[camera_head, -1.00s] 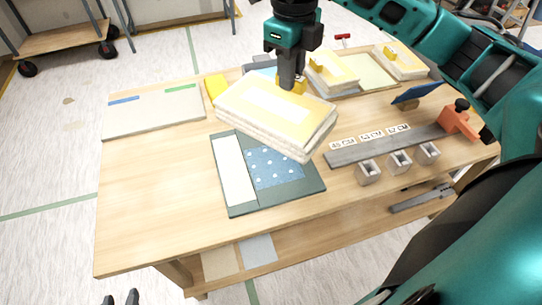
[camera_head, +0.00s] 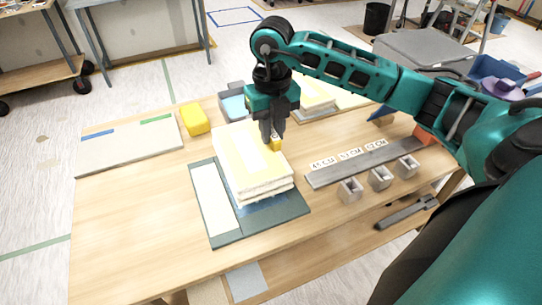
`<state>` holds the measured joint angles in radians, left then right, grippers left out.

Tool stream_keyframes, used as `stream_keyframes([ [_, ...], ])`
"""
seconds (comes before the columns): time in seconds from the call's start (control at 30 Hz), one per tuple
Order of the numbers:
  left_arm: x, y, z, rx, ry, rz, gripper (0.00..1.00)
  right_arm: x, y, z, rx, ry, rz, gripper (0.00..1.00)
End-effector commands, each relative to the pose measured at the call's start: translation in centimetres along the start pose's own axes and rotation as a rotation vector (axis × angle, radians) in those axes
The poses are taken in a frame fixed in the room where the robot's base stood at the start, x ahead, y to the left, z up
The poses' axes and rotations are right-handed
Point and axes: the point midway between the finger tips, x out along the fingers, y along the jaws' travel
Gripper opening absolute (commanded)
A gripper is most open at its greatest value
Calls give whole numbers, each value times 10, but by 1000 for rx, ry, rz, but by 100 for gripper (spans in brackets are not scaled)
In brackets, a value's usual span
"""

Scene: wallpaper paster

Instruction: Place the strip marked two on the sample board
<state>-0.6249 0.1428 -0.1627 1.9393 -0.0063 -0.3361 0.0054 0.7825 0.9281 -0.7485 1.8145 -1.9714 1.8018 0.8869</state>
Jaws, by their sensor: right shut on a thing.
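My right gripper (camera_head: 272,145) is shut on the yellow tab of a thick white and pale yellow layered block (camera_head: 246,150). The block hangs over or rests on a dark green board (camera_head: 225,238); I cannot tell whether it touches. The board carries a cream strip (camera_head: 212,196) at its left, and the block hides most of a blue dotted piece (camera_head: 262,207). A pale grey panel (camera_head: 128,152) with a blue and a green mark lies at the back left. No number two is readable on any strip. My left gripper is not in view.
A yellow block (camera_head: 195,119) and a blue-grey tray (camera_head: 232,106) lie behind. A grey bar (camera_head: 362,161) with length labels and several small metal holders lie at right. Another pale block (camera_head: 317,95) is at the back. The table's left front is clear (camera_head: 130,230).

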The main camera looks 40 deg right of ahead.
Motion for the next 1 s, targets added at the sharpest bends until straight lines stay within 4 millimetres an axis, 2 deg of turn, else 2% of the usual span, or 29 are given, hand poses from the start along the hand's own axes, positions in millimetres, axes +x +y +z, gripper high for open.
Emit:
stream_keyframes([
  [0.03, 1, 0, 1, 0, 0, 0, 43, 11, 0, 0, 0, 1, 1, 0],
  [0.1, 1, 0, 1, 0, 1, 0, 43, 21, 0, 0, 0, 0, 1, 0],
  [0.33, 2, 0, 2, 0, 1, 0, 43, 37, 0, 0, -1, -1, 2, 0],
  [0.57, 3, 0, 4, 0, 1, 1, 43, 70, 0, 0, -1, 0, 1, 0],
  [0.97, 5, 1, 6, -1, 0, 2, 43, 77, 0, 1, -1, -3, 1, 0],
  [1.0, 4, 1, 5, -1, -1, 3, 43, 77, 0, 0, -1, -2, 0, 23],
])
